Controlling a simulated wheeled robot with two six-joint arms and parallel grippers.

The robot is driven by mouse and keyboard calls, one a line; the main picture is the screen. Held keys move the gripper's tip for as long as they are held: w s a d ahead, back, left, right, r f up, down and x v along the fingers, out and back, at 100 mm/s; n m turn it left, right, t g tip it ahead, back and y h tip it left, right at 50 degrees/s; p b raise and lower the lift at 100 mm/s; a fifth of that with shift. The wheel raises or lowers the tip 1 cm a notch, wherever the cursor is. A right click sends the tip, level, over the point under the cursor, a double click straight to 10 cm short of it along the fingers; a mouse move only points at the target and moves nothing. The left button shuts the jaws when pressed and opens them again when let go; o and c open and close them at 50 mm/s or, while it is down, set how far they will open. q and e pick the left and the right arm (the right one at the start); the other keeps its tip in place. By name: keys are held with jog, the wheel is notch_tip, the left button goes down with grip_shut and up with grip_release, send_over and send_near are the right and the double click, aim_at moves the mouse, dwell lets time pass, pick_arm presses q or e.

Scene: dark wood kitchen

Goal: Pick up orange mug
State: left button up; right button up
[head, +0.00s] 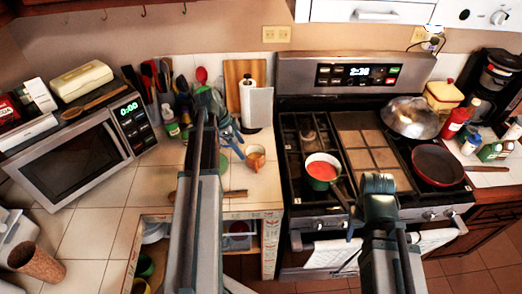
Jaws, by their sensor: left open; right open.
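The orange mug (256,160) stands upright on the tiled counter, just left of the stove. My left gripper (239,143) is open and empty, just left of the mug and a little behind it in the picture. Its fingers look close to the mug, but I cannot tell whether they touch it. My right gripper (354,224) is open and empty in front of the stove, partly hidden by its own arm.
A paper towel roll (257,105) and a cutting board (241,72) stand behind the mug. A green pot (322,171) with red contents sits on the stove. A microwave (73,160) stands left.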

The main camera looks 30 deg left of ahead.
aim_at(256, 160)
pick_arm(q)
jog(key=b+x, duration=0.7)
jog(key=shift+f, duration=0.45)
jog(key=shift+w+d+f+b, duration=0.1)
jog(key=shift+d+f+b, duration=0.1)
jog(key=shift+b, duration=0.2)
jog(key=b+x, duration=0.5)
jog(key=shift+w+f, duration=0.1)
jog(key=shift+f, duration=0.2)
jog(key=shift+r, duration=0.1)
